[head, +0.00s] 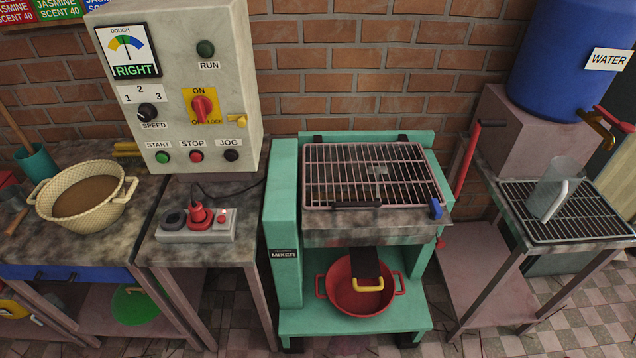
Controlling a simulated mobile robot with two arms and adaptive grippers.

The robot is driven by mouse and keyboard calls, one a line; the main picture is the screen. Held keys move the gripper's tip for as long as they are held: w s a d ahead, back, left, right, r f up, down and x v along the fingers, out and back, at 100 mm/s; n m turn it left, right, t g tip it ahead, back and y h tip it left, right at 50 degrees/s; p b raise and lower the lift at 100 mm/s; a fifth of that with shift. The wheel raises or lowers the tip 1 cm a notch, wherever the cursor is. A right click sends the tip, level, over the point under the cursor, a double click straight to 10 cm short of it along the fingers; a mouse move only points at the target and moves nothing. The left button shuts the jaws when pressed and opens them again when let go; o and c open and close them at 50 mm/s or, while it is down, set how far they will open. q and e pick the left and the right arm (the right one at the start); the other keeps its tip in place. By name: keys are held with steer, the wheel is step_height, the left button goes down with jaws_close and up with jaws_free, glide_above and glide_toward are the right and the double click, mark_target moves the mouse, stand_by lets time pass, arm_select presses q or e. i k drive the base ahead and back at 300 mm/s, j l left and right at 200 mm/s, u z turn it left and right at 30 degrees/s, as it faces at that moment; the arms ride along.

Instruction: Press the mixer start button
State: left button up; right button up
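The grey control cabinet (215,130) stands on the table at the upper left, against the brick wall. Its green START button (162,157) is at the lower left of its front. The red STOP button (196,156) and black JOG button (231,155) sit to its right. A red rotary switch (202,109) on a yellow plate sits above, by the word ON. The RUN lamp (205,48) is dark green. The teal mixer (283,220) stands right of the cabinet, with a grille (372,172) over its top. Neither of my grippers shows in the head view.
A woven basket (55,212) of brown powder stands left. A red pot (345,300) sits under the mixer's spout. A blue water barrel (565,60) and clear jug (552,190) are at the right.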

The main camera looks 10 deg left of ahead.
mark_target(161, 158)
steer(key=u, duration=1.35)
